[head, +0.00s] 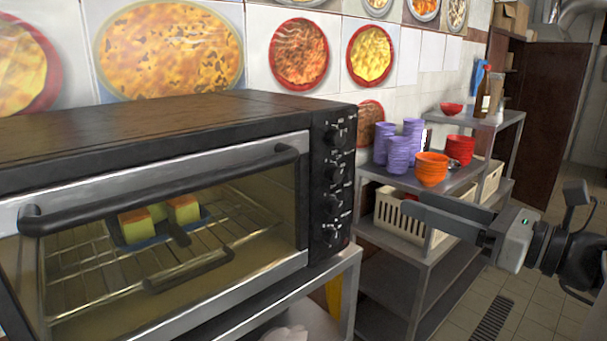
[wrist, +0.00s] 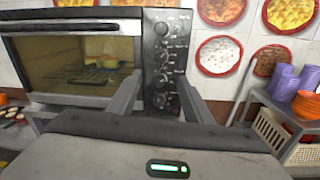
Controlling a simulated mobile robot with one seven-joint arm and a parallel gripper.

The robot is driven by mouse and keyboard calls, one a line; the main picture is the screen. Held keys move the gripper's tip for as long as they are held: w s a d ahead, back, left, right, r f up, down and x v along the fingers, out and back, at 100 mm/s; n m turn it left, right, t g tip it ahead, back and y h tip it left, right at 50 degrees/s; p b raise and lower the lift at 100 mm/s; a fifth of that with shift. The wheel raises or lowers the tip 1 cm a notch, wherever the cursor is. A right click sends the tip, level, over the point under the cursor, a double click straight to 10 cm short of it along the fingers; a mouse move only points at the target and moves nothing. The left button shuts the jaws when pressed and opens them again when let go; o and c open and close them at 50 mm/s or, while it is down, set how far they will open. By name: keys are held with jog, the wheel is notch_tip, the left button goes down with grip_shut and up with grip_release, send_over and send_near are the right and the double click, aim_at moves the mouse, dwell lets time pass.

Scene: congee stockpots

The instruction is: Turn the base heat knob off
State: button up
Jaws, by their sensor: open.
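A black toaster oven (head: 180,200) with a glass door fills the left of the head view. Its right-hand panel carries a column of several round dark knobs; the lowest knob (head: 328,233) is near the panel's foot. Labels are too small to read, so I cannot tell which is the base heat knob. My gripper (head: 417,207) is open and empty, to the right of the panel and apart from it. In the wrist view the fingers (wrist: 158,86) point toward the oven, on either side of the lower knobs, with the lowest knob (wrist: 159,100) between them.
The oven stands on a metal table (head: 340,290). Inside is a pan (head: 150,231) with yellow-and-red food on a rack. A metal shelf (head: 440,250) to the right holds purple cups (head: 398,155), orange bowls (head: 432,168) and cream crates (head: 400,215). Tiled floor is open at the lower right.

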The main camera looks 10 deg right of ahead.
aim_at(339, 176)
jog(key=p+x, duration=0.2)
jog(key=x, duration=1.5)
jog(key=shift+w+f, duration=0.1)
jog(key=shift+c, duration=0.4)
jog(key=c, duration=1)
